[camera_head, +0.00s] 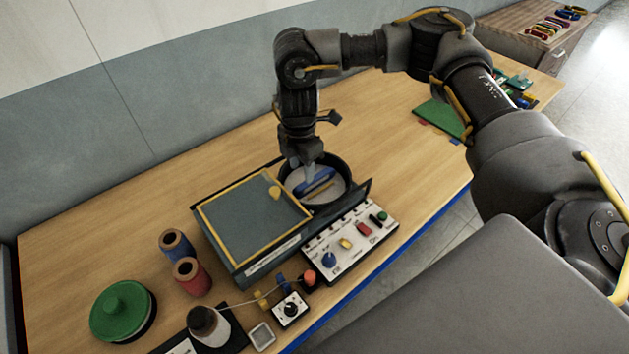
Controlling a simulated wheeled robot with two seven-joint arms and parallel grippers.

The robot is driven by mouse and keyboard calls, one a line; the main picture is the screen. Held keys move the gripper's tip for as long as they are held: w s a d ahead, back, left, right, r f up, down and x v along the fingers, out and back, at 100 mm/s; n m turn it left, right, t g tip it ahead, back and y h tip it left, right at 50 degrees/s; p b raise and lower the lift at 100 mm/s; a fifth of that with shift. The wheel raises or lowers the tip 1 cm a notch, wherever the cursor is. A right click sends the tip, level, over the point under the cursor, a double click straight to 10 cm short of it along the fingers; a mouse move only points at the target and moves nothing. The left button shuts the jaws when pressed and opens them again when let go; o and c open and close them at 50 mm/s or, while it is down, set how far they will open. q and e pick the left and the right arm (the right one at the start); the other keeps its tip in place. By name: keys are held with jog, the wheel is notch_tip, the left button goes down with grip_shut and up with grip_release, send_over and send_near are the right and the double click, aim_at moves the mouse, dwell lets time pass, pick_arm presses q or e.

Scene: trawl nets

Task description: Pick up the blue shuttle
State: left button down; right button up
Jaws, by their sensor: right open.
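The blue shuttle (322,180) lies in a round black container (347,179) with a pale inside, beside a yellowish-brown slim piece (321,190). My right gripper (309,176) points down into this container, right over the blue shuttle. It is open, and its fingertips are at or just above the shuttle; I cannot tell whether they touch it. The gripper hides part of the shuttle and the container's back. My left gripper is not in view.
A grey box with a yellow-edged lid (250,218) stands directly left of the container. A white control panel (350,238) is in front. Blue and red spools (192,278) and a green lidded pot (121,309) stand front left. The table's back left is clear.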

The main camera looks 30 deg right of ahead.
aim_at(301, 186)
jog(key=shift+w+f, duration=0.2)
jog(key=shift+f, duration=0.75)
jog(key=shift+s+a+f+p, duration=0.1)
jog(key=shift+s+f+p, duration=0.05)
jog(key=shift+f+p, duration=0.15)
notch_tip(301, 186, down, 4)
jog(key=shift+f+p, duration=0.25)
jog(key=shift+p, duration=0.15)
grip_shut()
